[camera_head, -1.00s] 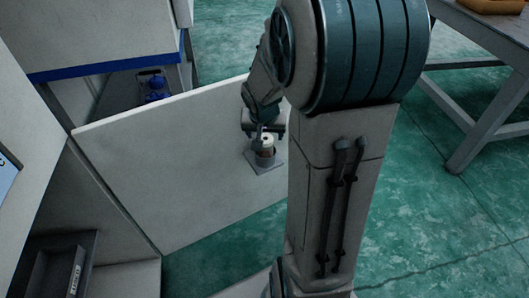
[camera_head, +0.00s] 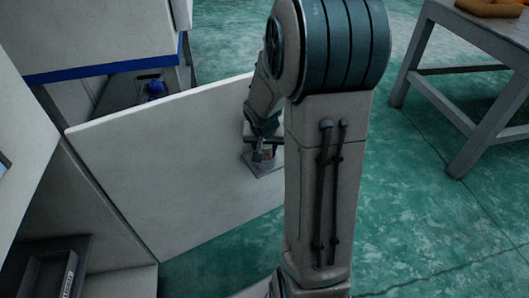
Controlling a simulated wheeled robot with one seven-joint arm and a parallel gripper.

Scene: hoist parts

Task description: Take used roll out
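A grey holder (camera_head: 263,169) is fixed to the inner face of the open white door panel (camera_head: 165,165), near its right edge. My gripper (camera_head: 261,154) is right at the holder, reaching down from my arm. Only a small brownish patch shows between the fingers and the holder; the roll itself is mostly hidden behind my gripper. The fingers are small and dark here, so I cannot tell whether they are open or closed on the roll.
The open cabinet stands at left, with a dark tray (camera_head: 50,270) low inside. A blue object (camera_head: 155,88) sits on a surface behind the door. A grey table (camera_head: 480,40) with an orange-brown item (camera_head: 490,7) stands at upper right. Green floor between is clear.

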